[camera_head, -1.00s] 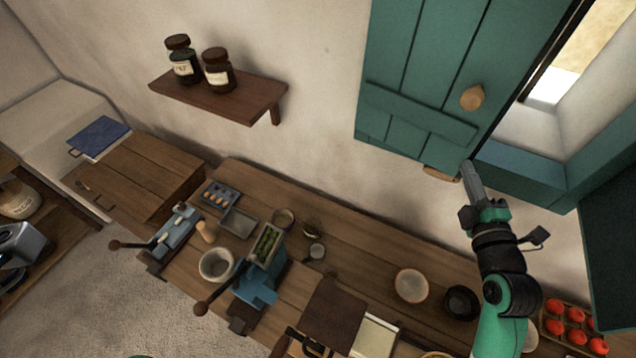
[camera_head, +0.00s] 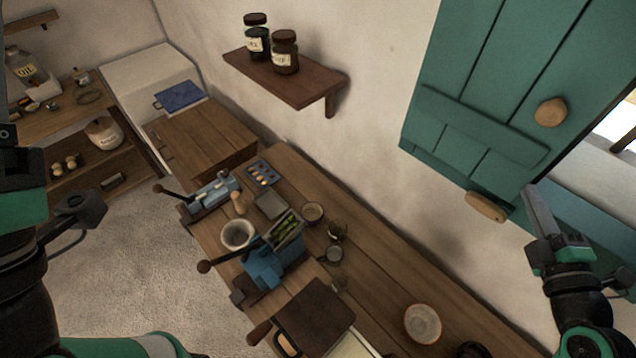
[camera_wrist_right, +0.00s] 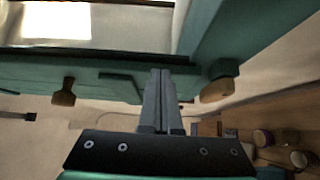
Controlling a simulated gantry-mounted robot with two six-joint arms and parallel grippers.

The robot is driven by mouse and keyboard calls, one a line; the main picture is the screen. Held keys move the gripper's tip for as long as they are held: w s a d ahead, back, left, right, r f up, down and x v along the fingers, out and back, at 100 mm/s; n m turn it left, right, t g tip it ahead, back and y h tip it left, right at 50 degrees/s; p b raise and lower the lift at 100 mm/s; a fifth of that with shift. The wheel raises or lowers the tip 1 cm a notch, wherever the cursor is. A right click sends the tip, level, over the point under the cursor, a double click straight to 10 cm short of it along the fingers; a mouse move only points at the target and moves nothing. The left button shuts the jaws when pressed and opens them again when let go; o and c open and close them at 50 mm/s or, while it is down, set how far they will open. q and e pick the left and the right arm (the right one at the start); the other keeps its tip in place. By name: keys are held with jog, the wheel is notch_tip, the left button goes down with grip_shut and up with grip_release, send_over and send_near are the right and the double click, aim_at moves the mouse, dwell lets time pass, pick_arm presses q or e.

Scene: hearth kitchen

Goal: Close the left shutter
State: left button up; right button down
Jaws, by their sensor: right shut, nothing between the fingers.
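The left shutter (camera_head: 478,95) is a teal plank panel, standing open beside the window at the upper right of the head view. It has a round wooden knob (camera_head: 550,112); a wooden piece (camera_head: 486,207) shows at its lower edge. My right gripper (camera_head: 541,212) is shut and empty, its tips by the shutter's lower right corner. I cannot tell whether they touch it. In the right wrist view the closed fingers (camera_wrist_right: 160,98) point at teal woodwork, with a wooden piece (camera_wrist_right: 217,90) to their right.
A shelf (camera_head: 290,82) with two jars is on the wall left of the shutter. Below, the wooden counter (camera_head: 375,260) holds blue tools, a bowl (camera_head: 423,323) and a dark board (camera_head: 315,318). The wall between shelf and shutter is bare.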

pick_arm(q)
jog(key=shift+f, duration=0.1)
pick_arm(e)
jog(key=shift+d+f+h, duration=0.3)
jog(key=shift+d+f, duration=0.3)
pick_arm(q)
jog(key=shift+w+d+r+p, duration=0.15)
jog(key=shift+w+r+p, duration=0.1)
jog(key=shift+r+p, duration=0.35)
jog(key=shift+w+d+r+p, duration=0.1)
jog(key=shift+w+r+p, duration=0.25)
jog(key=shift+r, duration=0.3)
pick_arm(e)
jog(key=s+a+r, duration=0.1)
jog(key=s, duration=0.6)
jog(key=shift+s+a, duration=0.25)
jog(key=shift+a, duration=0.1)
pick_arm(q)
jog(key=shift+s, duration=0.1)
